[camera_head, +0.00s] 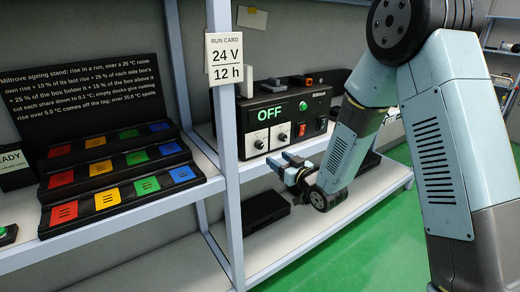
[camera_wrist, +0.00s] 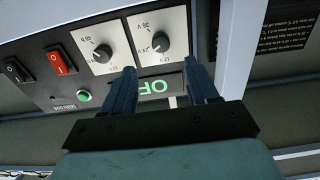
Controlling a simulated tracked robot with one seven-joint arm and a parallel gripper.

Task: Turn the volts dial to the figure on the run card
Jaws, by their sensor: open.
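The run card (camera_head: 224,57) on the shelf post reads 24 V and 12 h. The black power unit (camera_head: 246,118) stands on the shelf behind the post, its green display (camera_head: 270,112) reading OFF. The volts dial (camera_head: 259,144) is a black knob on the left white plate. In the upside-down wrist view the volts dial (camera_wrist: 160,42) has V marks around it; its exact pointer setting is too small to tell. My gripper (camera_head: 289,166) is open and empty in front of the panel, below the dials. In the wrist view my gripper (camera_wrist: 163,85) has its fingers apart, clear of the knob.
A second dial (camera_wrist: 103,53) with h marks sits beside the volts dial. A red switch (camera_wrist: 58,57) and a green button (camera_wrist: 84,96) are on the same panel. The post (camera_head: 226,170) stands left of my gripper. A dark box (camera_head: 264,210) lies on the lower shelf.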

